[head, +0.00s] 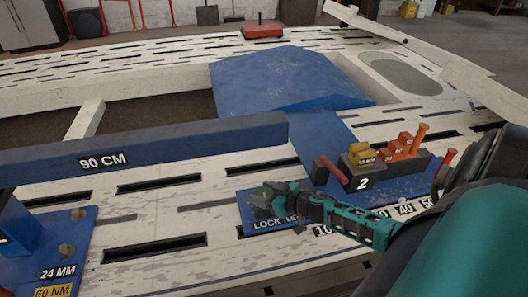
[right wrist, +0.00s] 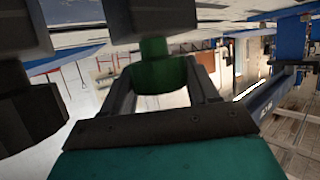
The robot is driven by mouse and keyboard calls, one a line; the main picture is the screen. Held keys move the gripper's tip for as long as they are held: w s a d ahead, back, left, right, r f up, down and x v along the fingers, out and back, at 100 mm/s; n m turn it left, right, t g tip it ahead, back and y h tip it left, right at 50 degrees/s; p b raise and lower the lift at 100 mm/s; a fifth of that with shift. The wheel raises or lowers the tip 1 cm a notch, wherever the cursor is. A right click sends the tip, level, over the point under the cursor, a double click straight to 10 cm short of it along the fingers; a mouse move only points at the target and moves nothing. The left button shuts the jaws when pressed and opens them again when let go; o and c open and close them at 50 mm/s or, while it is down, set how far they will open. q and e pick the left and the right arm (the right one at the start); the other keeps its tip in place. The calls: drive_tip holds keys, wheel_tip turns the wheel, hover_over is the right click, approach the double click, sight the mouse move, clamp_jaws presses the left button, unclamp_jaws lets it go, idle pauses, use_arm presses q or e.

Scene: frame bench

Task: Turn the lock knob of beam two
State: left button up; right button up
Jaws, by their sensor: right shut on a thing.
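My right gripper (head: 272,200) reaches in from the right in the head view. It is shut at the plate lettered "LOCK LE…" (head: 262,224), beside the block labelled 2 (head: 363,183). The lock knob is mostly hidden by the fingers, and its turn angle cannot be told. In the right wrist view a green round piece (right wrist: 157,72) shows between the dark fingers. The blue beam labelled 90 CM (head: 190,140) lies to the left of the gripper. My left gripper is not in view.
A red lever (head: 334,170), a yellow block (head: 361,154) and orange pieces (head: 403,145) stand close behind the gripper. A number strip (head: 405,209) runs under my right arm. A blue plate (head: 68,244) with bolts is at the left. The slotted white bench is clear between.

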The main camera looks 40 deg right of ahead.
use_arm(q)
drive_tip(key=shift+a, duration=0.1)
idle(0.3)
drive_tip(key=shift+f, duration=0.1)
use_arm(e)
drive_tip(key=o, duration=1)
drive_tip(key=shift+c, duration=0.2)
drive_tip(key=shift+s, duration=0.1)
drive_tip(key=shift+s+r, duration=0.15)
drive_tip(key=shift+s, duration=0.2)
use_arm(q)
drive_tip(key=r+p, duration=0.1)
drive_tip(key=p, duration=0.1)
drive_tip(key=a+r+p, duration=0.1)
drive_tip(key=p, duration=0.2)
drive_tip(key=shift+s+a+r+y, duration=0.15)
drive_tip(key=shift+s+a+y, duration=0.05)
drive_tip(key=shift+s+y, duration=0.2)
use_arm(e)
drive_tip(key=v, duration=1.2)
drive_tip(key=shift+d, duration=0.1)
